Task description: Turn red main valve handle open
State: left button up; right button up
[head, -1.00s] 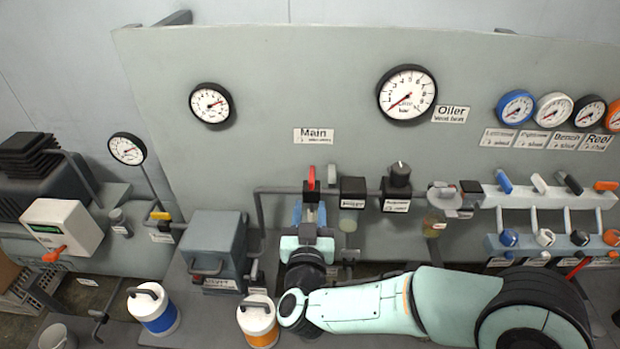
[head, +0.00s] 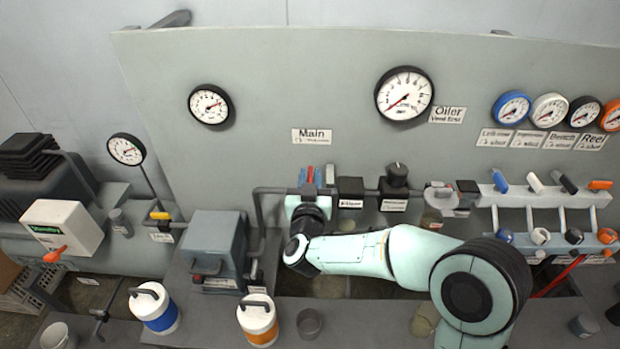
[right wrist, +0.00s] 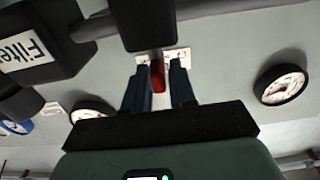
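The red main valve handle (head: 310,175) stands on the pipe below the "Main" label (head: 312,136). My right gripper (head: 311,178) is up at the handle, with its blue fingers on both sides of it. In the right wrist view, the red handle (right wrist: 157,76) lies between the two dark fingers (right wrist: 158,68). A gap shows on each side of it, so the gripper looks open around the handle, not clamped. The gripper body hides the lower part of the valve. My left gripper is in neither view.
A grey box (head: 216,245) stands to the left. A white and orange canister (head: 258,318) and a grey cup (head: 309,323) stand in front.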

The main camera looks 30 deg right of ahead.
grip_shut()
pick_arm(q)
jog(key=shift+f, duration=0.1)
